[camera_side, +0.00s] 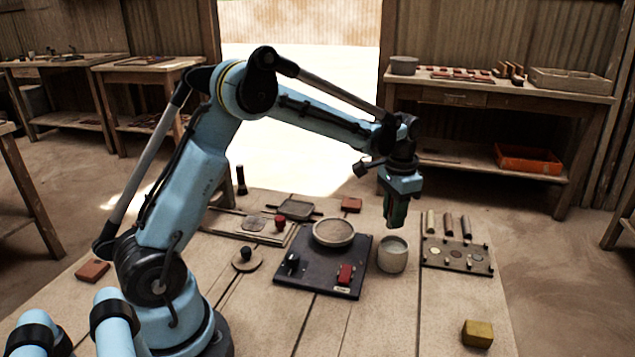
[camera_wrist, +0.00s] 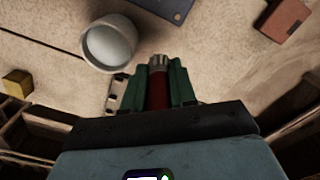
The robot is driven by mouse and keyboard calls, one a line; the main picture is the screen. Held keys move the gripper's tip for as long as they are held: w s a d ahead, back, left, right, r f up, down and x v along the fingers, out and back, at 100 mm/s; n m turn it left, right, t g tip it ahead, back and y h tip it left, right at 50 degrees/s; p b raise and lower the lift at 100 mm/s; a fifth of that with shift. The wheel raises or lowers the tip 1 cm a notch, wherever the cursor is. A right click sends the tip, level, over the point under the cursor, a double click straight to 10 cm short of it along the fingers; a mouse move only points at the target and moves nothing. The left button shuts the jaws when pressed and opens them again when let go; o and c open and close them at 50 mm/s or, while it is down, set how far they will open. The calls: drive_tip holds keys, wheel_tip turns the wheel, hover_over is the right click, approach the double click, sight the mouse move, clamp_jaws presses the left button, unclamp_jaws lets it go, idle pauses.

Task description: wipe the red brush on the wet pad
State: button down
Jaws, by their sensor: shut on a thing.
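My gripper (camera_side: 395,217) hangs above the table, behind the white cup and left of the peg rack, with its jaws pointing down. In the wrist view its green fingers (camera_wrist: 160,88) are shut on the red brush (camera_wrist: 158,92). The brush's red handle lies between the fingers and its pale grey end shows at the fingertips, clear of everything. In the side view the brush is hidden by the fingers. A dark flat pad in a tray (camera_side: 297,208) lies at the table's back; I cannot tell for certain that it is the wet pad.
A white cup (camera_side: 392,254) stands near my gripper, also in the wrist view (camera_wrist: 110,43). A black press base (camera_side: 318,279) carries a round dish (camera_side: 333,232). A peg rack (camera_side: 458,257) is at right, a yellow block (camera_side: 477,333) in front, a red-brown block (camera_side: 351,205) behind.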

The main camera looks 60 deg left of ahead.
drive_tip(key=s+d+r, duration=0.1)
drive_tip(key=d, duration=0.1)
drive_tip(key=s+d+r, duration=0.1)
drive_tip(key=d+r, duration=0.1)
drive_tip(key=d, duration=0.1)
drive_tip(key=s+d+r, duration=0.1)
drive_tip(key=d+r, duration=0.1)
drive_tip(key=d, duration=0.1)
drive_tip(key=shift+s+r, duration=0.1)
drive_tip(key=shift+r, duration=0.1)
drive_tip(key=s+a, duration=0.2)
drive_tip(key=a, duration=1.2)
hover_over(296, 208)
wheel_tip(296, 208, down, 2)
drive_tip(key=f, duration=0.1)
drive_tip(key=shift+d+f, duration=0.1)
drive_tip(key=shift+f, duration=2.3)
drive_tip(key=shift+f, duration=0.55)
wheel_tip(296, 208, up, 7)
